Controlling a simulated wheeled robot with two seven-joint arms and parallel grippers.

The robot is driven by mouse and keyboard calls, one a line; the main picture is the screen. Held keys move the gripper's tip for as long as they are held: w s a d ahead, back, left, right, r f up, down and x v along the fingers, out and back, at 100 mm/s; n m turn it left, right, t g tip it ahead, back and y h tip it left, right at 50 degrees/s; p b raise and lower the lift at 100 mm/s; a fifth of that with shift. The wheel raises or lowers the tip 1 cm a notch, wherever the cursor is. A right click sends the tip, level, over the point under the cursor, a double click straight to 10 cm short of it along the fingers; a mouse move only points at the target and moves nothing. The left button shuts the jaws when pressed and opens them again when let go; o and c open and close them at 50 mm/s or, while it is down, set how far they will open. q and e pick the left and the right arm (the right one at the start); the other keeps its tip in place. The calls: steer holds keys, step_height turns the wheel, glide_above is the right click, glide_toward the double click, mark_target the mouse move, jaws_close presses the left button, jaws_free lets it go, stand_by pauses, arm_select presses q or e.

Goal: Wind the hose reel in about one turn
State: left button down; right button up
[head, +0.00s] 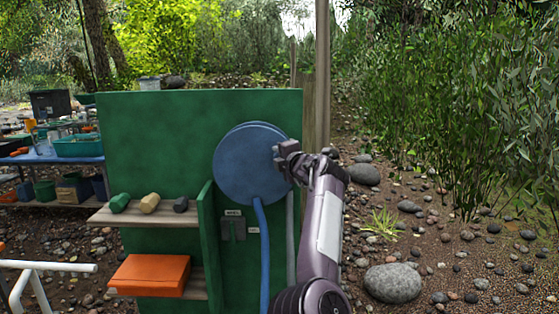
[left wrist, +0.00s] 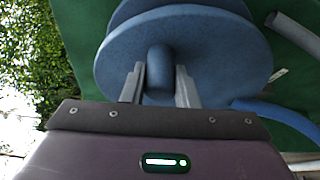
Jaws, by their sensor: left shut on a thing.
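The blue hose reel (head: 243,165) is a round disc mounted on the upright green panel (head: 160,130). A blue hose (head: 263,250) hangs down from its lower edge. My left gripper (head: 283,152) is at the right side of the reel's face. The knob is hidden behind the gripper in the head view. My right gripper is not in view.
A wooden shelf (head: 150,217) with small coloured blocks juts out left of the reel, above an orange box (head: 150,275). A grey pipe (head: 291,240) runs down beside the hose. A wooden post (head: 322,80) stands behind. Stony ground lies to the right.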

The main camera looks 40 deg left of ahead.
arm_select(q)
steer(key=shift+s+a+r+n, duration=0.25)
steer(key=shift+r+n, duration=0.1)
steer(key=shift+n, duration=0.15)
steer(key=shift+s+a+r+p, duration=0.1)
steer(key=shift+a+r+p, duration=0.05)
steer(key=shift+r+p, duration=0.15)
steer(key=shift+s+a+r, duration=0.15)
steer(key=c, duration=1.5)
jaws_free()
steer(key=o, duration=0.4)
steer(key=shift+s+a, duration=0.15)
